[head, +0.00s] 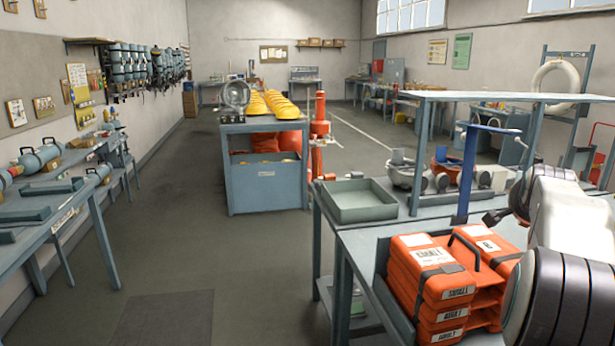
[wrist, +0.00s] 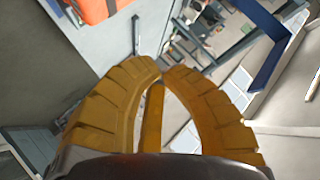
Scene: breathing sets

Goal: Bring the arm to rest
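My arm shows at the right edge of the head view as white and black links, beside the orange cases (head: 432,262). My gripper (wrist: 162,70) fills the lower middle of the wrist view. Its two yellow ribbed fingers curve inward and their tips meet, with nothing held between them. The gap behind the tips shows only a yellow bar and the background. I cannot make out the fingers in the head view.
The orange cases stand on the right bench, near a blue post (head: 468,175) and an empty grey-green tray (head: 358,201). An orange case corner (wrist: 92,8) and a blue bar (wrist: 268,62) show in the wrist view. The floor (head: 165,240) to the left is clear.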

